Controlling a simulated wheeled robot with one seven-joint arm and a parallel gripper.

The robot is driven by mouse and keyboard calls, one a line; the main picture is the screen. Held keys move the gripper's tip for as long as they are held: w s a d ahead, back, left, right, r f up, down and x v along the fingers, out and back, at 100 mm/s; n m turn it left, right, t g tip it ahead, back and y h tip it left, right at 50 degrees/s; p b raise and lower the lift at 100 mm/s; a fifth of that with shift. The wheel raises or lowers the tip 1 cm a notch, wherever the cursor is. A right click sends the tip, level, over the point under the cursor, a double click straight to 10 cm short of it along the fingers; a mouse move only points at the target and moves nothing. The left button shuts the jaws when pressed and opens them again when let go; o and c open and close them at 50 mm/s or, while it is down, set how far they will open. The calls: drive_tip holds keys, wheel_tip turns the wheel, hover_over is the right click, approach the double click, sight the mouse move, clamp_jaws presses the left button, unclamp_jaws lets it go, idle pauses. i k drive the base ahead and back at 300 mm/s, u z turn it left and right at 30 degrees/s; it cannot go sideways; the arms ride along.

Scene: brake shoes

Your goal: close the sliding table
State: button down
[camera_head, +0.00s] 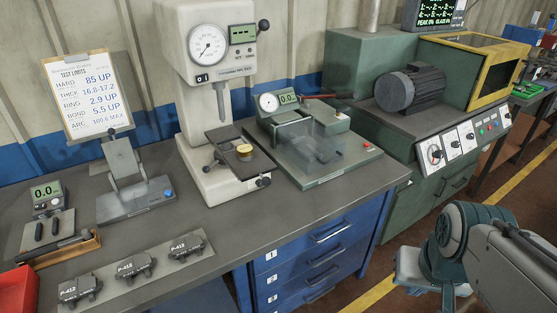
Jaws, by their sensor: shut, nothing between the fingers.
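The clearest table-like part is a dark flat plate (235,142) on the tall white dial tester (215,85). It carries a small round brass-coloured piece (244,152). To its right is a bench gauge (325,150) with a green base and a clear, blurred-looking cover. I cannot tell for sure which part is the sliding table, or how far any part is slid out. My arm is at the lower right, apart from both devices and in front of the green machine. My gripper's fingers cannot be made out here.
The grey workbench (225,222) has blue drawers (320,262). Several labelled brake parts (132,265) lie on a front strip. Small gauges and a clipboard (90,90) stand at left. A green motor machine (410,130) stands at right. The bench front middle is clear.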

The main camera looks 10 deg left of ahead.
sight(246, 169)
drive_tip(key=z, duration=0.85)
drive_tip(key=k, duration=0.6)
drive_tip(key=u, duration=1.2)
drive_tip(key=i, duration=0.5)
drive_tip(key=u, duration=0.05)
